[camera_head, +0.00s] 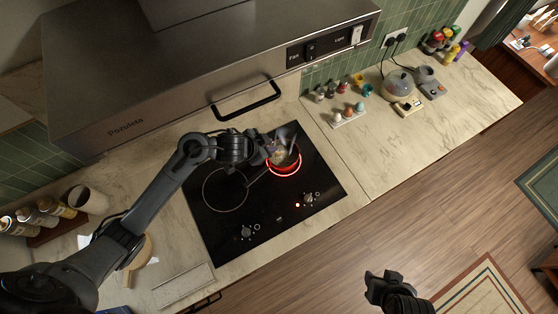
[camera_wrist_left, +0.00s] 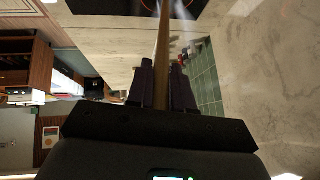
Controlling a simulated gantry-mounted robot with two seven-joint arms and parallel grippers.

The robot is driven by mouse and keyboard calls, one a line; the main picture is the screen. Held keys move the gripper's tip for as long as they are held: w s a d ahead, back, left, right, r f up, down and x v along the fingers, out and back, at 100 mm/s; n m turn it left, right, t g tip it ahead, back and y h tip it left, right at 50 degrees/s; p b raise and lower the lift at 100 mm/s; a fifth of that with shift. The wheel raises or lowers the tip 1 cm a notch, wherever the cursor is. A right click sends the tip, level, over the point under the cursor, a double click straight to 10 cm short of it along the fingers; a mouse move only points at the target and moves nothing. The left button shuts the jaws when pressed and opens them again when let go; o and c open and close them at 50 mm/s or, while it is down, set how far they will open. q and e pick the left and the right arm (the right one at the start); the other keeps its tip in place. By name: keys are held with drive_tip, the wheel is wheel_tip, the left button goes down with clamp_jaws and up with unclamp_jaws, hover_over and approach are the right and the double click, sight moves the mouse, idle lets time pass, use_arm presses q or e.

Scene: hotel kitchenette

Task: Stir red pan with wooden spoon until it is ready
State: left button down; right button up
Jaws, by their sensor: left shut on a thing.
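The pan (camera_head: 290,163) sits on the lit rear right burner of the black cooktop, with the burner glowing red around it. Something pale shows inside the pan, too small to make out. My left gripper (camera_head: 264,150) is over the left side of the pan. In the left wrist view, its fingers (camera_wrist_left: 163,85) are shut on the wooden spoon (camera_wrist_left: 163,45), whose handle runs away from them. The spoon's far end is not clear. My right gripper (camera_head: 380,275) is empty above the floor at the bottom, its fingers apart.
The cooktop (camera_head: 222,222) has an unlit burner on the left and knobs in front. The range hood (camera_head: 190,85) hangs close behind my left arm. Bottles (camera_head: 48,208) stand at the left. An egg tray (camera_head: 349,118) and small appliances stand on the right counter, whose front part is clear.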

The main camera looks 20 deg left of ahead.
use_arm(q)
drive_tip(key=shift+s+r, duration=0.2)
drive_tip(key=shift+r, duration=2.8)
